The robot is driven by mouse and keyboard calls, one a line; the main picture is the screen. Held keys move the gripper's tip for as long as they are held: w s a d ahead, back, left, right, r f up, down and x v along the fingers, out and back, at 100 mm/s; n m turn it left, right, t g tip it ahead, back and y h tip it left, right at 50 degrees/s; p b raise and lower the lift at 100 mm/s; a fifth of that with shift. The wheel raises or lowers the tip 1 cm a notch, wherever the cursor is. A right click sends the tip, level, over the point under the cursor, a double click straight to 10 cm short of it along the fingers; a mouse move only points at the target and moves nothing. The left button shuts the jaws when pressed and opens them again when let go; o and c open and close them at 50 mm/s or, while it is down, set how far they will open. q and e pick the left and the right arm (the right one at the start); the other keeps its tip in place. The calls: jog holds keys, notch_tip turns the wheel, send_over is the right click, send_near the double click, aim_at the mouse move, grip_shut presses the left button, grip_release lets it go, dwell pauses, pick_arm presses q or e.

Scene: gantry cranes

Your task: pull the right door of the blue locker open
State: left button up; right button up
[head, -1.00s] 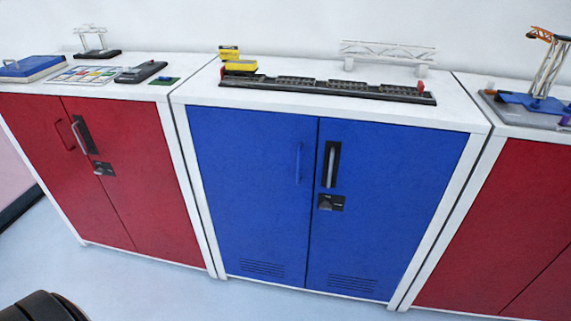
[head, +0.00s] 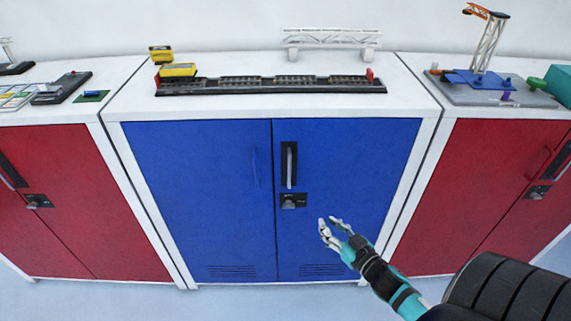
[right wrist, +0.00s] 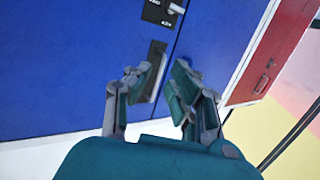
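The blue locker's right door (head: 345,190) is shut, flush with the left door (head: 205,195). Its upright handle (head: 289,165) is a grey bar on a black plate, with a lock (head: 293,201) below. My right gripper (head: 328,222) is open and empty, below and right of the handle in the head view. In the right wrist view, the spread fingers (right wrist: 164,72) point at the blue front. The handle's black plate (right wrist: 158,60) shows beyond the left finger, partly hidden by it. The lock (right wrist: 160,12) is at the top. My left gripper is not in view.
Red lockers stand on the left (head: 75,200) and the right (head: 480,190), close beside the blue one. A track model (head: 270,84), yellow blocks (head: 178,70) and a white truss bridge (head: 330,40) stand on its white top (head: 410,100). The floor in front is clear.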

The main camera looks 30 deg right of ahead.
notch_tip(320, 180, up, 8)
jog(key=w+a+r+t+y, duration=0.1)
jog(key=t, duration=0.1)
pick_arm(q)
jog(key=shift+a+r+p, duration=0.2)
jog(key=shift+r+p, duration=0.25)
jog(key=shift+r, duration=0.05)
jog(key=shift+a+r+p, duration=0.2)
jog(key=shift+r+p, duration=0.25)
pick_arm(e)
send_over(289, 188)
jog(key=shift+w+d+f+n, duration=0.2)
jog(key=shift+w+f+n, duration=0.05)
jog(key=shift+f+n, duration=0.15)
jog(key=shift+c, duration=0.3)
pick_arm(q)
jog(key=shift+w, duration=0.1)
pick_arm(e)
grip_shut()
